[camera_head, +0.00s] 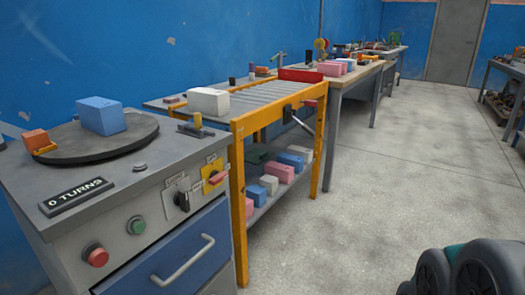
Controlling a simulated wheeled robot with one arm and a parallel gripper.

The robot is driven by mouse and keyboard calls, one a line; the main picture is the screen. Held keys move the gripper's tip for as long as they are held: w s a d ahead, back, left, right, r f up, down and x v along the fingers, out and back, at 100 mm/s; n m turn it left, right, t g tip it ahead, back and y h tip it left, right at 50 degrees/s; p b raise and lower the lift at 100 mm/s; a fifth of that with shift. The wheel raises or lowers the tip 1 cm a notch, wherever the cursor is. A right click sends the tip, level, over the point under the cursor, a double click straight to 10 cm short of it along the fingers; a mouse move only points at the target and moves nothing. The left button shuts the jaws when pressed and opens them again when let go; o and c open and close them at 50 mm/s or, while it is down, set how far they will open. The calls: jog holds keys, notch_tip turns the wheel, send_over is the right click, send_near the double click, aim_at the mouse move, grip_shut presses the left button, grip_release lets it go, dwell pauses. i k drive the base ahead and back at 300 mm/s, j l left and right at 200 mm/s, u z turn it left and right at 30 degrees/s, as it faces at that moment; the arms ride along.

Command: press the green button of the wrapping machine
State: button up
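The wrapping machine (60,262) is the grey cabinet at the left, with a turntable (140,141) on top. A green button (136,225) is on its front face, right of a red button (95,255). A blue block (101,116) sits on the turntable. A display on the top reads "0 TURNS" (76,197). A black knob (182,200) and a yellow-backed red switch (215,176) are right of the green button. My gripper is not in view; dark rounded parts at the bottom right look like part of my own body.
An orange-framed roller table (238,190) stands beside the machine, with a white block (208,101) on top and several coloured blocks on its lower shelf. A workbench (352,86) stands beyond.

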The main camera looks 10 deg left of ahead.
aim_at(138, 228)
jog(key=u, duration=1.75)
